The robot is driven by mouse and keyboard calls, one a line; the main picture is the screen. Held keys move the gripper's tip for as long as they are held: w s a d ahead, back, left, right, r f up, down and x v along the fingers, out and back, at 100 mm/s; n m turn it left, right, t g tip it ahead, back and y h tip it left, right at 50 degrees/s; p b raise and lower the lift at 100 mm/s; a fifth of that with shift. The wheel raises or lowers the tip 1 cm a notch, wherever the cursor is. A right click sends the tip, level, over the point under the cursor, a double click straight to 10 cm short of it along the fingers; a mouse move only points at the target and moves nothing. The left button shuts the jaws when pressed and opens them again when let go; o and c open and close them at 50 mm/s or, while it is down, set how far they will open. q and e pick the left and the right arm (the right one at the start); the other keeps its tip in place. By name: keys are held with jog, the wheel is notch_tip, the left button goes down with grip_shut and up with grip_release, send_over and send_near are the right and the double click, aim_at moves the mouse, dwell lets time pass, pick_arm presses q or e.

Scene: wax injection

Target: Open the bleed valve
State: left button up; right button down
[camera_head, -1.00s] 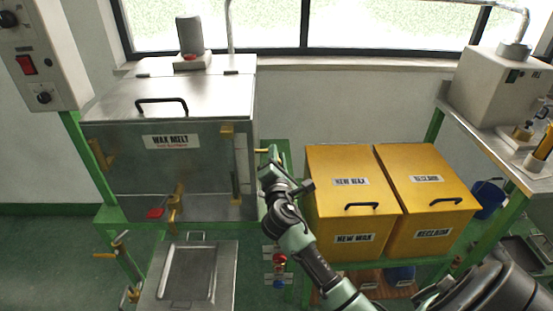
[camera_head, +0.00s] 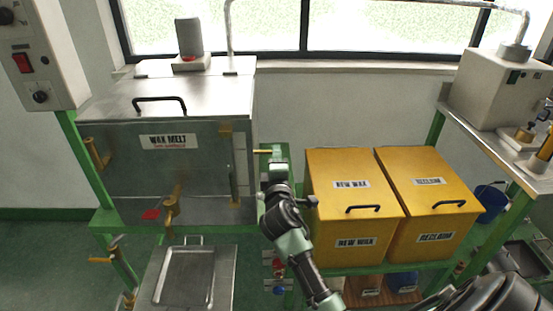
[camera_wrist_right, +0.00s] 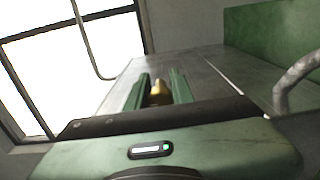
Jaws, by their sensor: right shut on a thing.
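My right gripper (camera_head: 279,169) is at the green post between the wax melt tank and the yellow bins. In the right wrist view its two green fingers (camera_wrist_right: 157,78) stand on either side of a small brass piece (camera_wrist_right: 158,95), and the gripper is shut on it. This looks like the bleed valve's handle, but most of it is hidden by the fingers and the wrist. In the head view a short brass bar (camera_head: 262,152) sticks out to the left just above the gripper; I cannot tell if it is the same part. My left gripper is not in view.
The wax melt tank (camera_head: 205,165) stands left of the gripper, with a brass tap (camera_head: 171,205) at its front and a metal tray (camera_head: 187,275) below. The yellow new wax bin (camera_head: 347,215) and reclaim bin (camera_head: 432,207) stand close on the right.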

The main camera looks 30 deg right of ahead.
jog(key=shift+f, duration=0.1)
dwell(0.4)
jog(key=c, duration=1.2)
grip_release()
jog(key=v, duration=0.8)
jog(key=shift+b, duration=0.35)
jog(key=shift+d, duration=0.15)
